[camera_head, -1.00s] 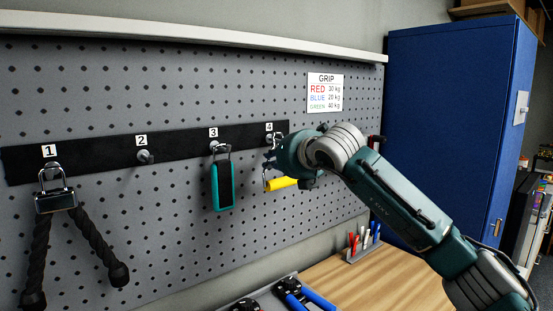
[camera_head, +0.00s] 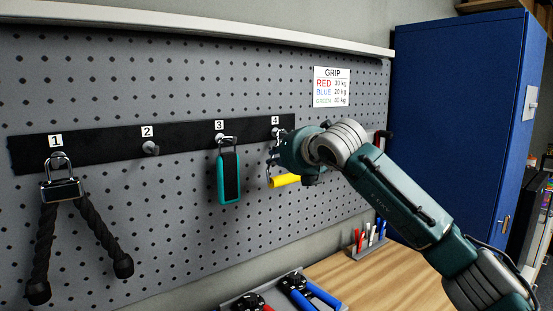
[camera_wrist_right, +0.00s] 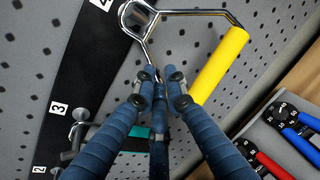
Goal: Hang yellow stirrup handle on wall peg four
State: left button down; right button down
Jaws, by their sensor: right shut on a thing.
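The yellow stirrup handle (camera_head: 285,180) has a yellow grip and a bent metal frame. In the right wrist view, the handle's yellow grip (camera_wrist_right: 219,66) is at upper right and its metal eye is at the top, by the label 4. My right gripper (camera_wrist_right: 160,82) is shut on the metal frame below the eye. In the head view my right gripper (camera_head: 275,158) is at the board by peg four (camera_head: 277,133), partly hiding the handle. The eye overlaps the peg's place; I cannot tell whether it is around the peg. My left gripper is not in view.
Peg one holds a black rope attachment (camera_head: 62,189). Peg two (camera_head: 150,148) is empty. Peg three holds a teal-edged black handle (camera_head: 229,178), close left of my gripper. Below are hand grippers (camera_head: 298,287) in a tray and a pen holder (camera_head: 368,248) on a wooden bench.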

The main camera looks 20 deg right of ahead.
jog(key=c, duration=1.7)
grip_release()
jog(key=shift+f, duration=0.15)
jog(key=shift+s, duration=0.1)
